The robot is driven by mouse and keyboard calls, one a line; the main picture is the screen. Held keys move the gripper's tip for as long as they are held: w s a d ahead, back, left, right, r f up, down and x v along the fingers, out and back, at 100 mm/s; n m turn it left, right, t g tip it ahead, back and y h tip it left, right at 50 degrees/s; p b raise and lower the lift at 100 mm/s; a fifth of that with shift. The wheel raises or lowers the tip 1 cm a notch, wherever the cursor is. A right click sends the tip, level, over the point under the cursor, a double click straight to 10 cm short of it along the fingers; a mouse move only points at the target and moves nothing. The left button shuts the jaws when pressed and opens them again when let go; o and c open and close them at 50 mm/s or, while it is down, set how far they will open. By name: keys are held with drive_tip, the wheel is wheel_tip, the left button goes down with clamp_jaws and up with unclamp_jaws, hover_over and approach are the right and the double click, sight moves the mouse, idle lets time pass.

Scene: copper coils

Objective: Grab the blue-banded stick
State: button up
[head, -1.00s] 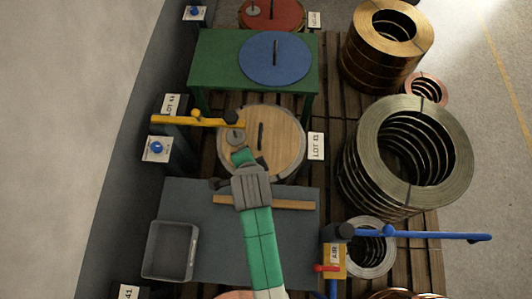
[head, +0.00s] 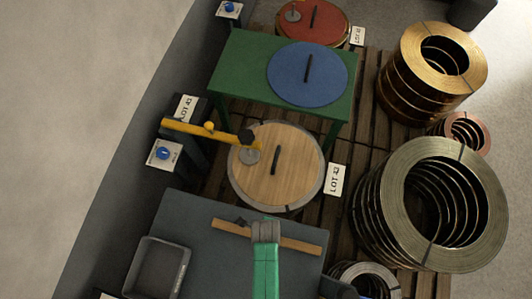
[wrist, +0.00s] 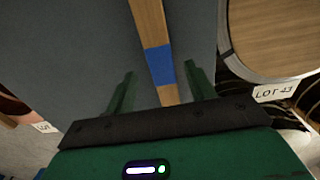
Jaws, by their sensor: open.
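The wooden stick (head: 232,230) lies across the grey table in the head view, and my arm hides its middle. In the wrist view the stick (wrist: 146,22) runs away from my gripper, and its blue band (wrist: 158,65) shows. My gripper (wrist: 159,75) is open, with one green finger on each side of the stick around the band. Both fingers look apart from the wood. I cannot tell how far above the table they are. In the head view the fingers are hidden behind my wrist.
A grey bin (head: 158,268) stands at the table's left. Beyond the table (head: 185,220) is a round wooden lid (head: 300,165), with a yellow bar (head: 185,128) at its left. Large metal coils (head: 372,215) stand at right. The table around the stick is clear.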

wheel_tip(320, 180, down, 2)
drive_tip(key=shift+w+f, duration=0.1)
drive_tip(key=c, duration=1.2)
